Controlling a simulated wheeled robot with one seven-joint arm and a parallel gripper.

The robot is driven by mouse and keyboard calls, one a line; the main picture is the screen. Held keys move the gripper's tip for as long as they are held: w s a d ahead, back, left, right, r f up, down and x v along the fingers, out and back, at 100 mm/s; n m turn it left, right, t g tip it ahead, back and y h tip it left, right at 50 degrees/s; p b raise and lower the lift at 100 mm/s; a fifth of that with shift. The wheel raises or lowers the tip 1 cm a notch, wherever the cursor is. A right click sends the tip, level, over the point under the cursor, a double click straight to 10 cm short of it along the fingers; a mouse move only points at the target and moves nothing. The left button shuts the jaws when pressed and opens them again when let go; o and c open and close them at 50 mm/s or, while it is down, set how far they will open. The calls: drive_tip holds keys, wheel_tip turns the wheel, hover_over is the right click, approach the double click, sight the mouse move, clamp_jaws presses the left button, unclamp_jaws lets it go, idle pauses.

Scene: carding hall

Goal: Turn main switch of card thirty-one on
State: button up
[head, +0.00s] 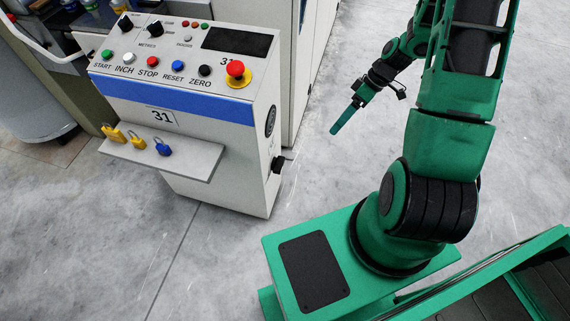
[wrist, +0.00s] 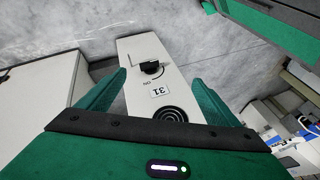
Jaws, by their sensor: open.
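The main switch (head: 279,163) is a black knob on the right side wall of the white console (head: 225,160) marked 31. In the wrist view the switch (wrist: 151,66) sits on the narrow side panel, with an ON mark beside it and a 31 label (wrist: 160,91). I cannot tell its setting for sure. My gripper (head: 347,117) is open and empty, to the right of the console and apart from it. In the wrist view my gripper's green fingers (wrist: 158,74) stand spread, with the switch seen between them beyond the tips.
A round black vent (wrist: 171,115) is on the same side panel. The console top has several buttons and a red emergency stop (head: 235,70). A front shelf (head: 195,158) holds yellow padlocks (head: 115,133) and a blue padlock (head: 162,147). Grey floor (head: 310,175) is clear right of the console.

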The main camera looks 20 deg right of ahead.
drive_tip(key=w+a+f+n+t+y, duration=0.1)
drive_tip(key=a+f+y, duration=0.1)
drive_tip(key=f, duration=0.5)
drive_tip(key=w+a+f+n+t+y, duration=0.1)
drive_tip(key=w+a+f+n+y, duration=0.1)
drive_tip(key=f, duration=0.6)
drive_tip(key=t+y, duration=0.1)
drive_tip(key=t, duration=0.4)
approach(281, 164)
drive_tip(key=x, duration=0.8)
drive_tip(key=shift+w+a+f, duration=0.15)
drive_tip(key=shift+a, duration=0.05)
